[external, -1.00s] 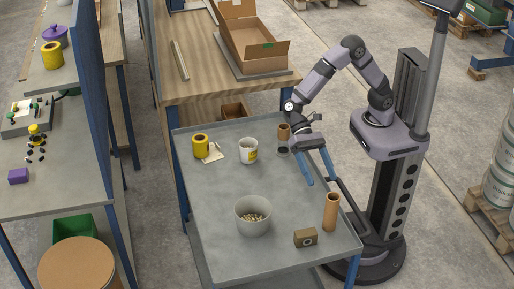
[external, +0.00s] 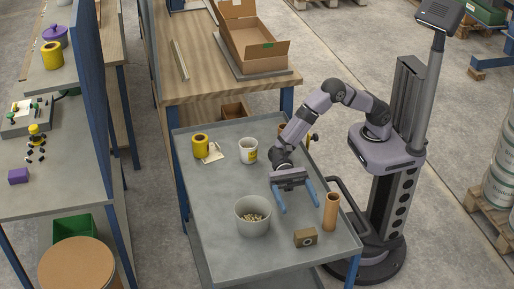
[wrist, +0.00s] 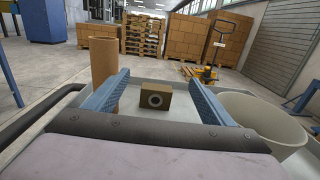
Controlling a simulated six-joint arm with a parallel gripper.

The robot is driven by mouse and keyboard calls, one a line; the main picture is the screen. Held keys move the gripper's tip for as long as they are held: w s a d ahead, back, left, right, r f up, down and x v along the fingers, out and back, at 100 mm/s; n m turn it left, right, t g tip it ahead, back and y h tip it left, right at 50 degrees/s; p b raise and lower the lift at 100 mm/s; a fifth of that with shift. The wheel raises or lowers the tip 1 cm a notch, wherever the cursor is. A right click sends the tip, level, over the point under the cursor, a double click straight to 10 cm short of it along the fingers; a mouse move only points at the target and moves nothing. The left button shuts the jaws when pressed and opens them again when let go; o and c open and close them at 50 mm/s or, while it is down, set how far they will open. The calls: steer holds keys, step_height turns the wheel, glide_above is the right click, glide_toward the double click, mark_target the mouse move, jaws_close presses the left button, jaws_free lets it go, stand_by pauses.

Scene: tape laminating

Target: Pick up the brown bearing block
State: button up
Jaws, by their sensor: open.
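The brown bearing block (external: 305,238) is a small box with a round ringed hole in its face. It sits on the grey table (external: 215,215) near the front right corner. In the wrist view the block (wrist: 157,99) shows between the two blue fingers, farther off, with its ringed face toward the camera. My gripper (external: 298,209) is open and empty above the table, up and left of the block in the external view and apart from it. The open fingers also frame the wrist view (wrist: 160,90).
A tall brown tube (external: 331,212) stands close to the right of my gripper and the block. A grey bucket with small pieces (external: 253,216) stands to the left. A white cup (external: 248,151) and yellow roll (external: 200,146) are farther back. The table's raised rim (external: 340,254) is near the block.

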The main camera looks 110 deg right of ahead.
step_height(320, 180, down, 5)
steer(key=shift+r, duration=0.2)
steer(key=shift+a+f, duration=0.15)
steer(key=shift+f, duration=0.05)
steer(key=shift+w+a, duration=0.2)
steer(key=shift+a, duration=3.45)
steer(key=c, duration=1.4)
steer(key=shift+r, duration=0.15)
steer(key=c, duration=0.3)
steer(key=shift+r, duration=0.1)
step_height(320, 180, up, 10)
steer(key=shift+p, duration=0.3)
